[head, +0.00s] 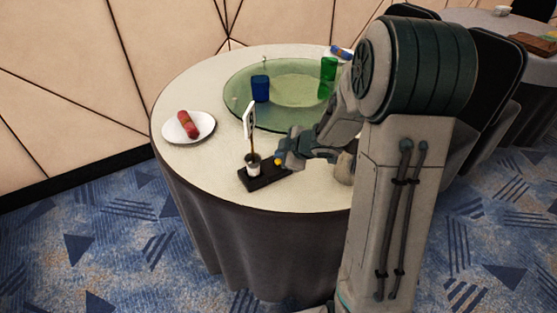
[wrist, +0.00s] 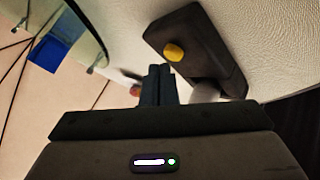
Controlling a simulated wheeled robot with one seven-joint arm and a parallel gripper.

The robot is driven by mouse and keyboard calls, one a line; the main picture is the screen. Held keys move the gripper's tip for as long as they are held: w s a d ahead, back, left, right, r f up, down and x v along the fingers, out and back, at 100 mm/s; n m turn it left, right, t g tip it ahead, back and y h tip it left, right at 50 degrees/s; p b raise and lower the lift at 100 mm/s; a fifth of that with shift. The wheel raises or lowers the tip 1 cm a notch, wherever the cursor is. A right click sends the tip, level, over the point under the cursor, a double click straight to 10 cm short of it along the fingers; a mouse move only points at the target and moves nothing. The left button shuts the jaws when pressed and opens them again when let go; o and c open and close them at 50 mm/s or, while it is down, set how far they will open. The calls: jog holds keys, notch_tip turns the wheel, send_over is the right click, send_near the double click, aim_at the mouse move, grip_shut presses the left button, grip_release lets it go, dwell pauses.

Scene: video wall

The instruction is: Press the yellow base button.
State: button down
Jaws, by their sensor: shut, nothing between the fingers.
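The yellow button (wrist: 174,51) sits on a dark rectangular base (wrist: 207,45), seen in the wrist view. In the head view, the yellow button (head: 278,161) shows at the right part of the dark base (head: 262,179), close beside my gripper (head: 283,160). A white cup (head: 253,168) with an upright stick and a white card (head: 249,120) stands on the base's left part. My gripper is shut and empty; its fingertips (wrist: 160,69) appear just beside the button in the wrist view. I cannot tell whether they touch it. My arm hides part of the table's right side.
The round table (head: 200,100) has a white top. A green glass turntable (head: 238,110) carries a blue cup (head: 260,88) and a green cup (head: 328,68). A white plate (head: 171,137) with a red roll (head: 187,124) lies at left. The front left tabletop is clear.

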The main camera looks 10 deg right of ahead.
jog(key=shift+f, duration=0.1)
dwell(0.3)
jog(key=shift+f, duration=0.4)
jog(key=shift+r, duration=0.2)
jog(key=shift+r+p, duration=0.3)
jog(key=shift+p, duration=0.1)
notch_tip(320, 180, up, 6)
jog(key=p, duration=0.6)
dwell(0.4)
